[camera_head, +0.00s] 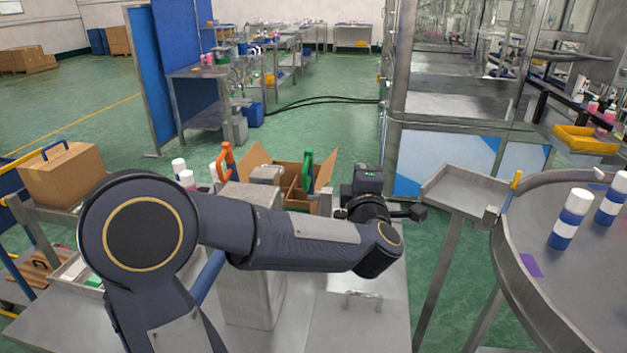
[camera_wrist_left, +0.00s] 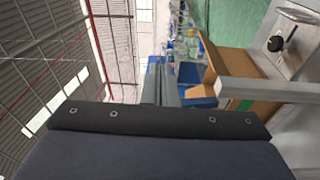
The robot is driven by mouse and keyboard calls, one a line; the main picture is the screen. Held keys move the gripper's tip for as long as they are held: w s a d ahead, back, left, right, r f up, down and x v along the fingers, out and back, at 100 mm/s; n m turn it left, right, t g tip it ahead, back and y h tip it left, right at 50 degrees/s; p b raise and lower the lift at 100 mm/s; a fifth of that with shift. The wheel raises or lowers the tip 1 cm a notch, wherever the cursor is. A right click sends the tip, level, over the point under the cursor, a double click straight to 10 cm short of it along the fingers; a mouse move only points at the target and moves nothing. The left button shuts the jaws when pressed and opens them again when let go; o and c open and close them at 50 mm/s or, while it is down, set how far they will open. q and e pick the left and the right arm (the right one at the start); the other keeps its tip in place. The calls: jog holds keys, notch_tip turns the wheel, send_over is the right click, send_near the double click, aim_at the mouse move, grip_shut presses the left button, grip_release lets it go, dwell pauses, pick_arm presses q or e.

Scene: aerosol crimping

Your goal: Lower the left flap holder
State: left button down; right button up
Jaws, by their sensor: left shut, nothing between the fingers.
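An open cardboard box (camera_head: 290,183) stands beyond my left arm with its flaps spread. An orange handle (camera_head: 226,158) stands raised at its left and a green handle (camera_head: 307,168) stands raised nearer its right. The orange one appears to be the left flap holder. My left gripper (camera_head: 415,212) is right of the green handle, shut and empty, apart from both handles. My forearm hides the lower part of the box and holders. The left wrist view shows a cardboard flap (camera_wrist_left: 228,72) and a grey bar (camera_wrist_left: 262,91) close by. My right gripper is out of view.
A closed carton (camera_head: 62,172) sits at the left. White-capped cans (camera_head: 184,175) stand left of the orange handle. A metal chute (camera_head: 468,190) and a round table (camera_head: 560,280) with blue-and-white cans are at the right. Green floor is free behind the box.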

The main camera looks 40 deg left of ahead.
aim_at(313, 174)
pick_arm(q)
jog(key=s+a+f+n+g+y, duration=0.2)
jog(key=s+f+n+g+y, duration=0.2)
jog(key=n+g+y, duration=0.5)
jog(key=shift+h, duration=0.7)
jog(key=x, duration=0.3)
jog(key=p+x, duration=0.1)
jog(key=x, duration=0.5)
jog(key=shift+s+a+f, duration=0.1)
jog(key=shift+s+a, duration=0.15)
jog(key=shift+p, duration=0.3)
